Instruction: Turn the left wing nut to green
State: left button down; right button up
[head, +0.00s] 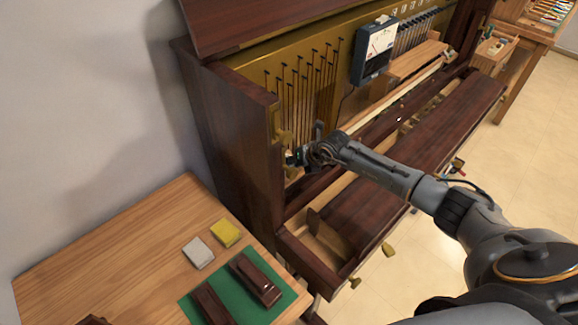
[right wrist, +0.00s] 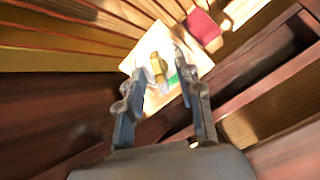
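A brass-coloured wing nut (right wrist: 158,68) shows in the right wrist view, in front of a pale plate (right wrist: 203,60) with a small green mark (right wrist: 174,80). My right gripper (right wrist: 160,78) is open, with one finger on each side of the wing nut. I cannot tell whether the fingers touch it. In the head view my right gripper (head: 298,157) is at the inner left end of the piano (head: 238,135), beside brass fittings (head: 281,127). The gripper hides part of that spot. My left gripper is not in view.
A red patch (right wrist: 203,27) lies beside the plate. The fallboard (head: 440,135) is close under my right arm. A wooden table (head: 110,255) with a green mat (head: 283,297) and a yellow block (head: 225,232) stands at left. A meter (head: 373,50) sits on the piano.

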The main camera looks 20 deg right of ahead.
jog(key=shift+w+a+f+b, duration=0.15)
jog(key=shift+w+f+b, duration=0.25)
jog(key=shift+f+b, duration=0.3)
jog(key=shift+r, duration=0.2)
jog(key=shift+s+r+p, duration=0.35)
jog(key=shift+r+p, duration=0.1)
jog(key=shift+p, duration=0.25)
grip_shut()
jog(key=shift+f+n+b, duration=0.15)
jog(key=shift+n+b, duration=0.3)
jog(key=shift+n, duration=0.35)
